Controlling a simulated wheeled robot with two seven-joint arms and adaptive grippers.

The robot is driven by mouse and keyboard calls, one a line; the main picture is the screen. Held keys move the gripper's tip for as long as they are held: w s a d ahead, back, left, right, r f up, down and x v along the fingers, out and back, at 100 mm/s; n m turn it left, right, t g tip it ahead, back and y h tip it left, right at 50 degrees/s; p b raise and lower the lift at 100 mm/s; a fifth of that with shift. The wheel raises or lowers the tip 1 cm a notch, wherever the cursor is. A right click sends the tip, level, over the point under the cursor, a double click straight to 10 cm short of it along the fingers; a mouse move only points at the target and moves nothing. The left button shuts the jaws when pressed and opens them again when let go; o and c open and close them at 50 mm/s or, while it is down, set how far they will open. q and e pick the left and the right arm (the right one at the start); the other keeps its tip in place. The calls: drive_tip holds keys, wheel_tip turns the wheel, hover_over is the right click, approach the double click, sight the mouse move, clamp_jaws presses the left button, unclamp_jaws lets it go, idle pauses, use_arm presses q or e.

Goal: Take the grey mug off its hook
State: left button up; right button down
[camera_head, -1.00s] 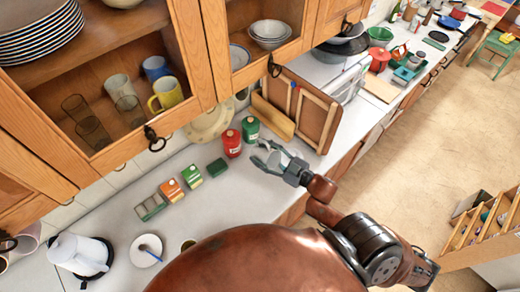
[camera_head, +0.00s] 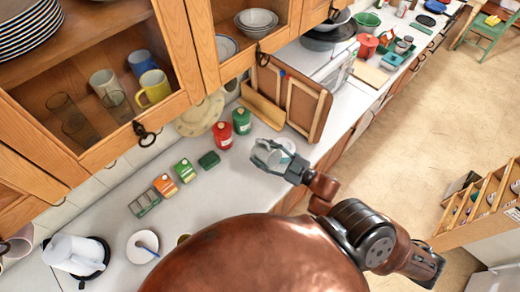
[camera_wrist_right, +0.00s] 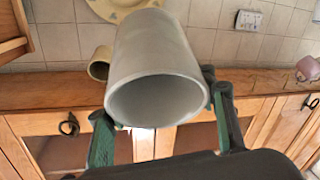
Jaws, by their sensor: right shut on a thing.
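The grey mug (camera_wrist_right: 155,70) fills the middle of the right wrist view, with its open mouth toward the camera. My right gripper (camera_wrist_right: 160,100) is shut on it, one finger on each side. In the head view my right gripper (camera_head: 270,157) is over the counter, right of the red and green jars, with a pale grey shape between its fingers. The mug's handle and hook are hidden or too small to tell. My left gripper is in neither view.
A red jar (camera_head: 222,135) and a green jar (camera_head: 242,121) stand on the counter (camera_head: 215,215). A wooden-framed board (camera_head: 305,108) stands behind the gripper. A pink mug (camera_wrist_right: 308,68) and a cream cup (camera_wrist_right: 98,65) are near the wooden rail in the wrist view.

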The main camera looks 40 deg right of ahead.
sight(271, 166)
drive_tip(key=shift+s+d+f, duration=0.1)
drive_tip(key=shift+s+f, duration=0.15)
drive_tip(key=shift+s, duration=0.5)
drive_tip(key=shift+s+d+f, duration=0.1)
drive_tip(key=shift+s+f, duration=0.2)
drive_tip(key=shift+s, duration=0.45)
drive_tip(key=shift+s+d+f, duration=0.1)
drive_tip(key=shift+s+f, duration=0.15)
drive_tip(key=shift+s, duration=0.5)
drive_tip(key=shift+a+f+b, duration=0.15)
drive_tip(key=shift+f+b, duration=0.1)
drive_tip(key=shift+b, duration=0.1)
drive_tip(key=w+a+f+m+h+b, duration=0.2)
drive_tip(key=a+f+b, duration=0.4)
drive_tip(key=b, duration=0.5)
drive_tip(key=w+a+f+m+t+h+b, duration=0.1)
drive_tip(key=w+a+f+h+b, duration=0.3)
drive_tip(key=f+b, duration=0.7)
drive_tip(key=w+a+m, duration=0.1)
drive_tip(key=a, duration=0.1)
drive_tip(key=shift+a+f, duration=0.15)
drive_tip(key=shift+a, duration=0.25)
